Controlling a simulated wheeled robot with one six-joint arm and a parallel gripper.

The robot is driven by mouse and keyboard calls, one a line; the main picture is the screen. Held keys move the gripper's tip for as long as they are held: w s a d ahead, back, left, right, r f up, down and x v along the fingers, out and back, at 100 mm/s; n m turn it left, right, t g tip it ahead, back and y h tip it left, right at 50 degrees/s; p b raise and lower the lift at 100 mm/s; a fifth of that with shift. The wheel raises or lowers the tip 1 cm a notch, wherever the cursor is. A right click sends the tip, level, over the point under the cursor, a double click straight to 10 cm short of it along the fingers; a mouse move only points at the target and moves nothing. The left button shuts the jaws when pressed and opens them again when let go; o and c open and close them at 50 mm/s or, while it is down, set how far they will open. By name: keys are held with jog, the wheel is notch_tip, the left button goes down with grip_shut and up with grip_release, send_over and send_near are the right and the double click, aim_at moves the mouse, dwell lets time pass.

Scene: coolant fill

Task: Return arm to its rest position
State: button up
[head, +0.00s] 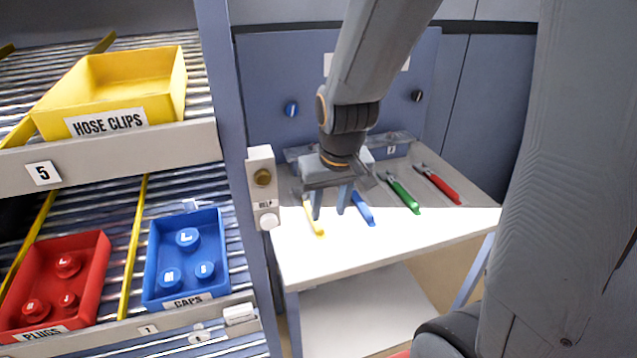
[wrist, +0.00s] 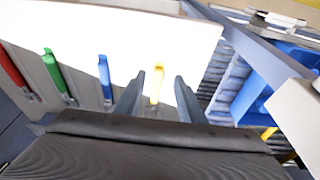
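My gripper (head: 331,203) hangs from my arm above the white bench, its two fingers spread apart with nothing between them. In the wrist view the fingers (wrist: 158,95) also stand apart. A yellow-handled tool (wrist: 157,84) shows between them there, lying on the bench below. In the head view the yellow-handled tool (head: 314,218) lies just left of and below the fingers. A blue-handled tool (head: 363,209) lies just to their right. I cannot tell the exact height of the fingers above the bench.
The bench (head: 400,235) also holds green pliers (head: 404,196) and red pliers (head: 438,184). A rack at left holds a yellow hose clips bin (head: 130,85), a red plugs bin (head: 85,260) and a blue caps bin (head: 160,255). A post with a help button (head: 268,220) stands near the gripper.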

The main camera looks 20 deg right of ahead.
jog(key=shift+g, duration=0.8)
jog(key=shift+s+f+b, duration=0.5)
jog(key=shift+s+f, duration=0.25)
jog(key=shift+s, duration=0.3)
jog(key=shift+s+f+b, duration=0.5)
jog(key=shift+s+f, duration=0.2)
jog(key=shift+s, duration=0.3)
jog(key=shift+s+f+b, duration=0.5)
jog(key=shift+s+f, duration=0.25)
jog(key=shift+s, duration=0.3)
